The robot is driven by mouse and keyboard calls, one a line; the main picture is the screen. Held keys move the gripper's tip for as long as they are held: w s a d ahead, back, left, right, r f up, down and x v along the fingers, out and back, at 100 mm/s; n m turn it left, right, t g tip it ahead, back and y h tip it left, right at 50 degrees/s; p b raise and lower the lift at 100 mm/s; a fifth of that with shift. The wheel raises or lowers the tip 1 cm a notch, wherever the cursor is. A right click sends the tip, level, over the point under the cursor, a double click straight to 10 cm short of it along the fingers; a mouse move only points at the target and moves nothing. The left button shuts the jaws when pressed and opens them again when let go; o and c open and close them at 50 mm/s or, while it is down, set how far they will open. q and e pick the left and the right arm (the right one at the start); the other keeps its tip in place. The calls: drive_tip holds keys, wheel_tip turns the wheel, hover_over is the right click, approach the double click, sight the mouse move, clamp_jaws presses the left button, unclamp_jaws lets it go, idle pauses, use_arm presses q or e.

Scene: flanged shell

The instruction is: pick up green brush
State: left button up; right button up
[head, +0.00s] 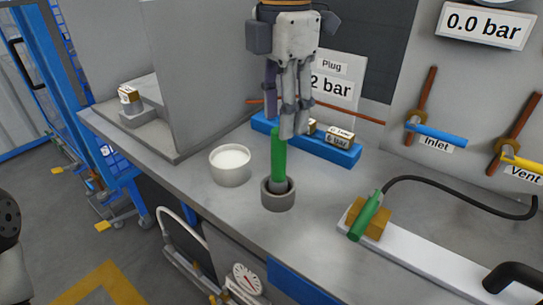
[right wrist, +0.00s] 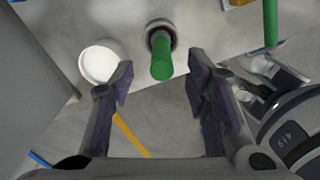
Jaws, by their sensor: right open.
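The green brush (head: 279,155) stands upright, handle up, in a grey round holder (head: 278,196) on the bench. In the right wrist view the brush (right wrist: 161,62) points toward the camera, in line with the gap between the fingers, and its lower end is hidden in the holder (right wrist: 160,28). My right gripper (head: 284,118) is above and just behind the top of the handle in the head view. Its fingers (right wrist: 161,72) are spread and hold nothing. Contact with the handle cannot be told. My left gripper is not in view.
A white-filled cup (head: 230,165) stands left of the holder. A blue block rack (head: 335,150) lies behind. A grey panel (head: 205,75) stands left.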

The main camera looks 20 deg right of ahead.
sight(278, 165)
drive_tip(key=f, duration=0.1)
drive_tip(key=s+f, duration=0.1)
drive_tip(key=f, duration=0.1)
drive_tip(key=shift+s+a+f, duration=0.2)
drive_tip(key=shift+a+f, duration=0.1)
drive_tip(key=f, duration=0.4)
drive_tip(key=w+f, duration=0.1)
drive_tip(key=f, duration=0.1)
drive_tip(key=shift+f, duration=0.35)
clamp_jaws()
